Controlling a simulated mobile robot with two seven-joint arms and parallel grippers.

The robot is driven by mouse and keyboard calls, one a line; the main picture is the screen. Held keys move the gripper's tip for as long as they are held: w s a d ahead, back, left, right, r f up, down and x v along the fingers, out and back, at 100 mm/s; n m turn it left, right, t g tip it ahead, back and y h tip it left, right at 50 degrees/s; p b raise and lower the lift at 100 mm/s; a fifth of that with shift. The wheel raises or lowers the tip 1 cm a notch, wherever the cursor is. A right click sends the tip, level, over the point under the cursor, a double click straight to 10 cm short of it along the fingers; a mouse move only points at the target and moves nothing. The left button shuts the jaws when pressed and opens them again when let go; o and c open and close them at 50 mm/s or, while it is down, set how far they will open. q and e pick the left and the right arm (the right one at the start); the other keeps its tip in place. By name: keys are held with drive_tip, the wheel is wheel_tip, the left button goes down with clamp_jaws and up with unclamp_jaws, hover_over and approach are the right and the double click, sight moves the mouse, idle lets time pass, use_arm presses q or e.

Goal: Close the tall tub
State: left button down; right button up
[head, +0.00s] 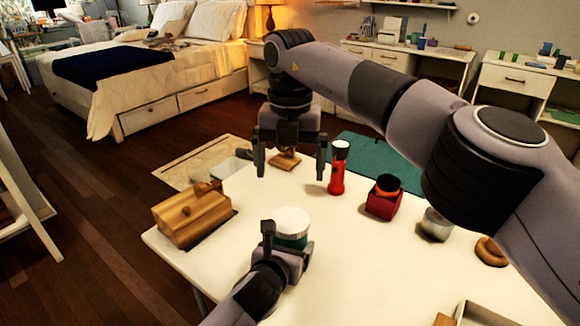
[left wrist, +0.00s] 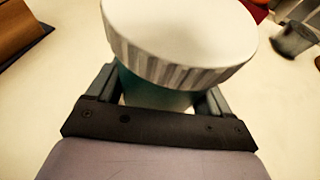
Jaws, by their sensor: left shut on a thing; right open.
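The tall tub (head: 291,241) stands on the white table, with a teal body and a round white lid (head: 292,220) on top. In the left wrist view the ribbed lid (left wrist: 180,65) covers the top of the teal body (left wrist: 150,92). I cannot tell how tightly the lid sits. My left gripper (head: 287,246) is shut around the tub's body below the lid. My right gripper (head: 290,172) is open and empty, fingers pointing down, behind and above the tub, apart from it.
A wooden box (head: 192,218) is at the table's left. A red flashlight (head: 337,172), a red box (head: 383,203), a grey cup (head: 436,224) and a wooden ring (head: 490,249) stand to the right. A tray (head: 490,314) is at the front right.

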use_arm(q)
unclamp_jaws()
drive_tip(key=shift+p+v, duration=0.8)
drive_tip(key=shift+v, duration=2.75)
drive_tip(key=shift+s, duration=0.1)
